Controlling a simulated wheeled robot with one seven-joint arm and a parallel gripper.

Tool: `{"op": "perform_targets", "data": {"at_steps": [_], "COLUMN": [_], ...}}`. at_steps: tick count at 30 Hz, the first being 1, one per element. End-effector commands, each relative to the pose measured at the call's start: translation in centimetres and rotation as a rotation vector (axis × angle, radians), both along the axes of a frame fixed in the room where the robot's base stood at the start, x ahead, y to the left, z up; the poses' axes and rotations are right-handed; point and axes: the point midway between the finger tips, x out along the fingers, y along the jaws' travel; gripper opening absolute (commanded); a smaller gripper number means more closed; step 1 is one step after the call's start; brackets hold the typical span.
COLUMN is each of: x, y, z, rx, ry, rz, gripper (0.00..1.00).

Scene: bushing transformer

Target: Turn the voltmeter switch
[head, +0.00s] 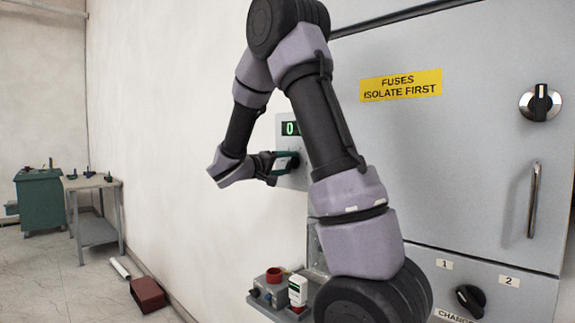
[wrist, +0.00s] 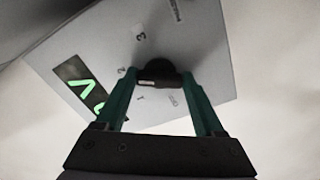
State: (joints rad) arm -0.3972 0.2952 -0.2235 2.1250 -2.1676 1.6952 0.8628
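The voltmeter switch (wrist: 160,75) is a black round knob with a raised bar, on a light grey panel with small numbered marks. In the wrist view my gripper (wrist: 160,80) has its two green fingers apart, one on each side of the knob. Whether either fingertip touches the knob cannot be told. Green lit digits of the voltmeter display (wrist: 82,88) show at the left of that panel. In the head view the display (head: 290,128) reads 0 in part, and the rest is behind my arm. My gripper (head: 290,163) is at the panel there, with the knob mostly hidden.
A grey cabinet carries a yellow fuses sign (head: 401,85), a rotary switch (head: 540,102), a door handle (head: 534,200) and a lower black knob (head: 470,300). A small tray with devices (head: 275,290) is beside my arm. A red box (head: 148,294) lies on the floor; tables stand far left.

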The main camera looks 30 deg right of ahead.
Motion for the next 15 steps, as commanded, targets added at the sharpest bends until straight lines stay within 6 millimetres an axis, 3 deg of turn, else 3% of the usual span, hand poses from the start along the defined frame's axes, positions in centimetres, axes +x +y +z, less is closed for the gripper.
{"op": "perform_targets", "data": {"at_steps": [1,2,10,15], "x": [0.0,0.0,0.0,-0.6], "y": [0.1,0.1,0.2,2.0], "z": [-0.1,-0.1,0.0,0.0], "rx": [0.001,0.001,0.000,0.000], "ry": [0.003,0.003,0.001,0.001], "rz": [0.001,0.001,0.001,0.004], "gripper": [0.89,1.00,1.00,1.00]}}
